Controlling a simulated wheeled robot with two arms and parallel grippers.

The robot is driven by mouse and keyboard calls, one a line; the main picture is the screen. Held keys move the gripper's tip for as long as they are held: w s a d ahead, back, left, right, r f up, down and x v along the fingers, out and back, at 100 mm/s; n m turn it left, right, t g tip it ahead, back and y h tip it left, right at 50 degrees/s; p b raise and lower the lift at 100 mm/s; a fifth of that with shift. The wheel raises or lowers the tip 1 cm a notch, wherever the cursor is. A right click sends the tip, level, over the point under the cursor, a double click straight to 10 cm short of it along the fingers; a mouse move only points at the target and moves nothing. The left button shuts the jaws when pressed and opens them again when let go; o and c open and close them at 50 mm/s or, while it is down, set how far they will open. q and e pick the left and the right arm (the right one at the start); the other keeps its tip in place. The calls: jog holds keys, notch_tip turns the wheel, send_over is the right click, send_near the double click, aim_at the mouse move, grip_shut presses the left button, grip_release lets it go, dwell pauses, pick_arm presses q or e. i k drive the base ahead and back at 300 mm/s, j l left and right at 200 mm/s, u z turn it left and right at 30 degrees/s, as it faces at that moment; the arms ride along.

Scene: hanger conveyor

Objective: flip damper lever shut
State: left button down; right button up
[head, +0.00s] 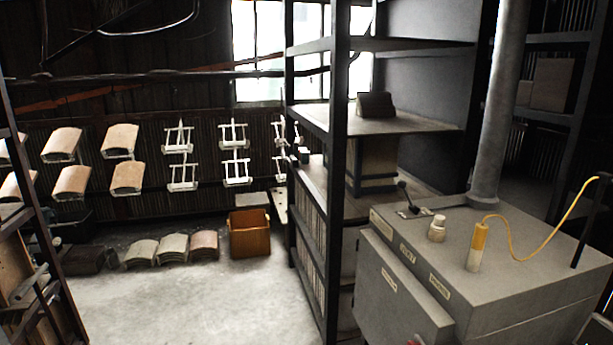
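A small black lever (405,194) stands on a plate at the back left of the top of a grey metal cabinet (540,258), at the right of the head view. The lever leans up and to the left, with its knob at the upper end. I take it to be the damper lever; its marking is too small to read. A thick grey pipe (497,110) rises from the cabinet's back. Neither of my grippers shows, so nothing is seen touching the lever.
On the cabinet stand a pale knob (437,229) and a yellow-and-white cylinder (477,248) with a yellow cord. Dark shelving (335,180) stands left of it. Open floor (200,300) lies lower left.

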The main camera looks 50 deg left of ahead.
aim_at(401, 184)
jog(key=u, duration=0.9)
